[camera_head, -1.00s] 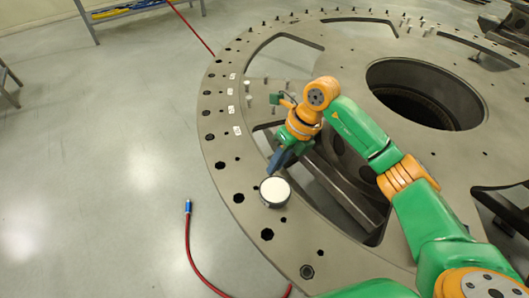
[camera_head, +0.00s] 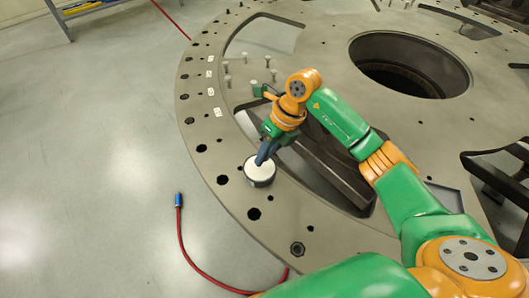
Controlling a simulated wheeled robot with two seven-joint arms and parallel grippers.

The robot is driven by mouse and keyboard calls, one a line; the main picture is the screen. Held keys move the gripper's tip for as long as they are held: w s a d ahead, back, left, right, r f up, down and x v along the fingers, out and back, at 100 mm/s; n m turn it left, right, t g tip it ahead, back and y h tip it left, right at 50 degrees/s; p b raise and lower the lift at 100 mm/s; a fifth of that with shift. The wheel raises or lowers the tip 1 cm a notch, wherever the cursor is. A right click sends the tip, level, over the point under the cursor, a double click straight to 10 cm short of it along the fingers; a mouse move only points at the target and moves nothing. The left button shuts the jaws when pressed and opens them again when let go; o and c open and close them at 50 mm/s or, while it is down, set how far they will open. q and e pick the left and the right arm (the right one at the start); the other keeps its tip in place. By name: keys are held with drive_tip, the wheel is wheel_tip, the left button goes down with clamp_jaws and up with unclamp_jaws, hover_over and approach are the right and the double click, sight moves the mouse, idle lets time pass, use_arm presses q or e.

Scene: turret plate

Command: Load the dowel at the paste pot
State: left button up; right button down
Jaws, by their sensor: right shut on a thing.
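The paste pot (camera_head: 260,180) is a short dark round pot with a white top, standing on the plate near its left rim. My right gripper (camera_head: 263,161) reaches down from the upper right, with its blue fingers at the pot's white top and overlapping it in the picture. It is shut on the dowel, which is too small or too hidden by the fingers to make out. I cannot tell how deep the tip is in the paste. My left gripper is not in view.
The large grey turret plate (camera_head: 215,155) has holes, cut-outs and a big round opening (camera_head: 405,65). Several upright pins (camera_head: 250,77) stand beyond my gripper. White labels (camera_head: 218,112) line the left rim. A red hose (camera_head: 188,250) lies on the floor, left of the plate.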

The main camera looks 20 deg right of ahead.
drive_tip(key=shift+w+a, duration=0.1)
drive_tip(key=shift+f+b, duration=0.55)
drive_tip(key=shift+f, duration=0.1)
idle(1.3)
wheel_tip(320, 180, up, 7)
drive_tip(key=p, duration=0.5)
drive_tip(key=shift+r+p, duration=0.15)
drive_tip(key=shift+p, duration=0.25)
